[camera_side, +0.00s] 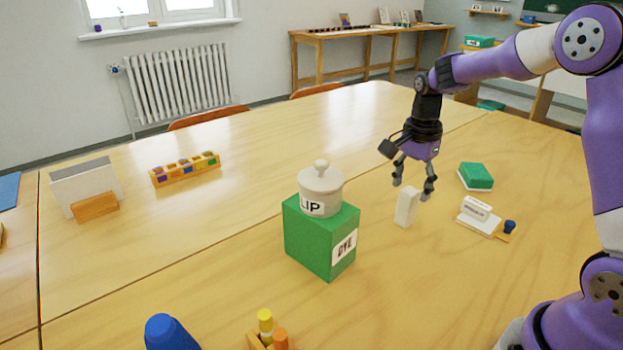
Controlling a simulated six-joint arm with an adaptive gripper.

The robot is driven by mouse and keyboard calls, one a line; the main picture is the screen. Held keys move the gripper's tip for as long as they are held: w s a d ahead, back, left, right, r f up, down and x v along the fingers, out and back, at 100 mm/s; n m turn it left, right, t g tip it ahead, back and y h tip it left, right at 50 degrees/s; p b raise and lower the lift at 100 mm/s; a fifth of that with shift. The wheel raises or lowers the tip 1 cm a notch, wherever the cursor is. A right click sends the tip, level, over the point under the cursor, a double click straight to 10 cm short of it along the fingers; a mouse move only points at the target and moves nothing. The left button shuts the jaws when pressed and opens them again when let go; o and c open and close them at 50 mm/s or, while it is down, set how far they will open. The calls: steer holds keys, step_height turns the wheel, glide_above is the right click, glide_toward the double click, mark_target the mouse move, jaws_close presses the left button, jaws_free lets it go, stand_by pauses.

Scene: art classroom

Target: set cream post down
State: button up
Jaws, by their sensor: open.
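The cream post (405,207) is a small upright block standing on the wooden table. It sits to the right of the green box. My gripper (414,190) is open, with its fingers pointing down, just above and slightly right of the post's top. In this view one finger is close to the post's upper end. I cannot tell whether it touches. No thing shows between the fingers.
A green box (306,240) carries a lidded pot (321,189) left of the post. A green block (475,177) and a white card piece (478,221) lie to the right. A coloured paint strip (185,169) is farther left. The table (200,240) is clear between them.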

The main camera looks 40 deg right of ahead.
step_height(320, 180, up, 8)
steer(key=shift+f, duration=0.1)
steer(key=s+a+r+n+t, duration=0.2)
steer(key=s+a+n+t, duration=0.3)
steer(key=s+a+n, duration=0.7)
steer(key=shift+s+n+t, duration=0.3)
steer(key=shift+s+n, duration=0.15)
steer(key=shift+n, duration=2.55)
